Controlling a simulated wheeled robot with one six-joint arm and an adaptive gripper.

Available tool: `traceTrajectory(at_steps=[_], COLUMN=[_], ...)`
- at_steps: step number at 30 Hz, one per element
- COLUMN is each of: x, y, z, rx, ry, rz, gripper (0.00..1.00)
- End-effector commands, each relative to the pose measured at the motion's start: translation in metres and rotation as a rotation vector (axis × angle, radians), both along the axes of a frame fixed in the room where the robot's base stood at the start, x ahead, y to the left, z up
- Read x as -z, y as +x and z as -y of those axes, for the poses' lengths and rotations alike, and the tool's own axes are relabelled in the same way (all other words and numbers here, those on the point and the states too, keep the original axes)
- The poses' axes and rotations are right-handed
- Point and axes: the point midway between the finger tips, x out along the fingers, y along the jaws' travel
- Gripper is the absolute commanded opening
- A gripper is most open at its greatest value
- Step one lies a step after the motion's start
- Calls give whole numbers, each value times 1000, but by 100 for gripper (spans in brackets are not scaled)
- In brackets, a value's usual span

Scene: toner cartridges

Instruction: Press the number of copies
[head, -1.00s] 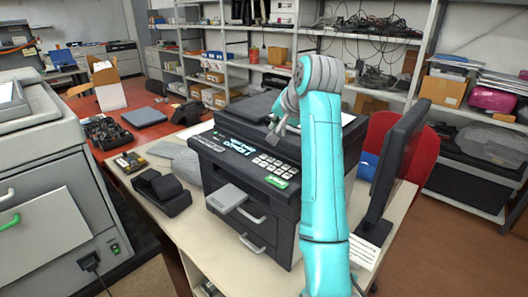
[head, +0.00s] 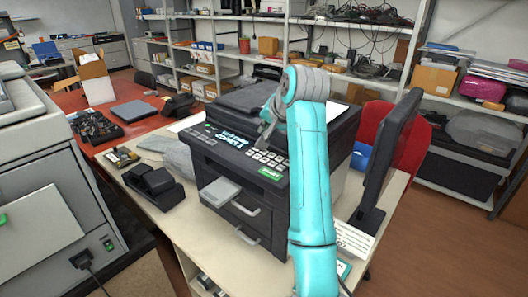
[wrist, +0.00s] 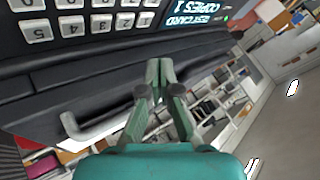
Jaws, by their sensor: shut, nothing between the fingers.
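The black printer (head: 233,185) stands on the pale table. Its top front panel has a lit display (head: 231,140), a keypad of pale number keys (head: 268,157) and a green START key (head: 270,174). In the wrist view the display (wrist: 196,17) reads COPIES 1, and some number keys (wrist: 72,27) show upside down at the top left. My gripper (wrist: 159,65) is shut and empty, its fingertips pointing at the printer's front edge below the panel. In the head view my gripper (head: 266,133) is partly hidden by my arm, over the panel near the display.
A black monitor (head: 388,155) stands right of the printer, close to my arm. A large grey copier (head: 35,180) is at the far left. Shelves line the back.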

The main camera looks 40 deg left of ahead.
Motion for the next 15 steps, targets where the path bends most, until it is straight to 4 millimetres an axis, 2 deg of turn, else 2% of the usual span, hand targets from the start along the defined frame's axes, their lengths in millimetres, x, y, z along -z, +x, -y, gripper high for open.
traceTrajectory(at_steps=[6,15], x=[26,39], y=[0,0], z=[0,0], rx=[1,0], ry=[-1,0], rz=[-1,0], gripper=[0,0])
